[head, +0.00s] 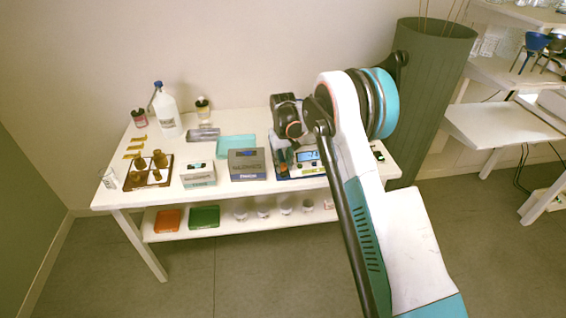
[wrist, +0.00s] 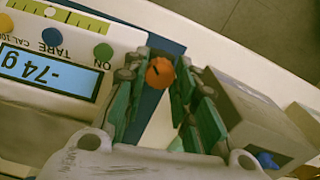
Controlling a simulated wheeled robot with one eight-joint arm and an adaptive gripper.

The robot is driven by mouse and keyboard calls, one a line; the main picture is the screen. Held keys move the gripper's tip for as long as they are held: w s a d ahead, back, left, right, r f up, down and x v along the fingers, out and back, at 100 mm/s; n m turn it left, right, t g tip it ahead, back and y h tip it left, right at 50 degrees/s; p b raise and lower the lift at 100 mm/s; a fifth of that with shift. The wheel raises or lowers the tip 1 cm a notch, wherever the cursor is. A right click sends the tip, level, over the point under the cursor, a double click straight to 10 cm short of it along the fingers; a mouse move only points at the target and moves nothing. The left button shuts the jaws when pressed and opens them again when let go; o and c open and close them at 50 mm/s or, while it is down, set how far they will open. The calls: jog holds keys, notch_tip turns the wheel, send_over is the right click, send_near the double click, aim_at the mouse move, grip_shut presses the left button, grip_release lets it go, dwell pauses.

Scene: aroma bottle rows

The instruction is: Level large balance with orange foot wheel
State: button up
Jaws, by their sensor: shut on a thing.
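The large balance (head: 312,170) stands toward the right of the table in the head view, partly hidden by my arm. In the wrist view the balance (wrist: 70,100) is upside down at the left. Its blue display (wrist: 48,74) reads -74 g, beside green, blue and orange buttons and a yellow-green level strip (wrist: 60,14). The orange foot wheel (wrist: 160,72), with a dark mark on its face, sits at the balance's edge. My gripper (wrist: 164,74) is shut on the wheel, a green-padded finger on either side. In the head view my gripper (head: 285,153) is at the balance's left side.
A grey box (head: 246,164) stands just left of the balance; a grey box (wrist: 255,120) is close beside my right finger in the wrist view.

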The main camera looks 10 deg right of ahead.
aim_at(283, 165)
jog(key=m, duration=0.4)
jog(key=shift+m, duration=2.3)
jog(key=o, duration=1.1)
jog(key=shift+c, duration=0.2)
notch_tip(283, 165, up, 12)
